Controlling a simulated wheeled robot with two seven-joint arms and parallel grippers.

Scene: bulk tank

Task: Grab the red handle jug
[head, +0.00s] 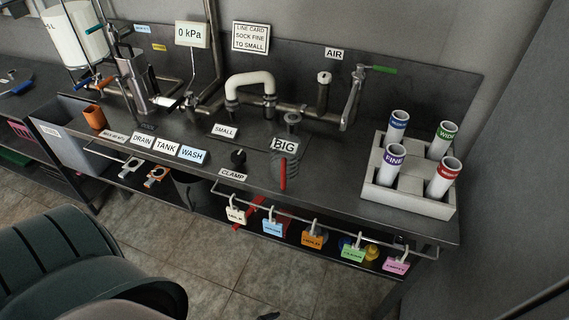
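I cannot make out a jug with a red handle for certain. A red piece (250,212) shows on the dark shelf under the bench, partly hidden by the front rail and its tags; I cannot tell whether it is a jug's handle. A dark round vessel (190,188) stands under the bench left of it, mostly hidden by the bench edge. Neither of my grippers is in view.
The grey bench (330,185) carries pipework and a grey rack (409,198) with labelled tubes at its right end. A front rail (325,220) holds several coloured tags. An orange cup (94,117) stands at the left. The tiled floor (225,265) before the bench is mostly clear.

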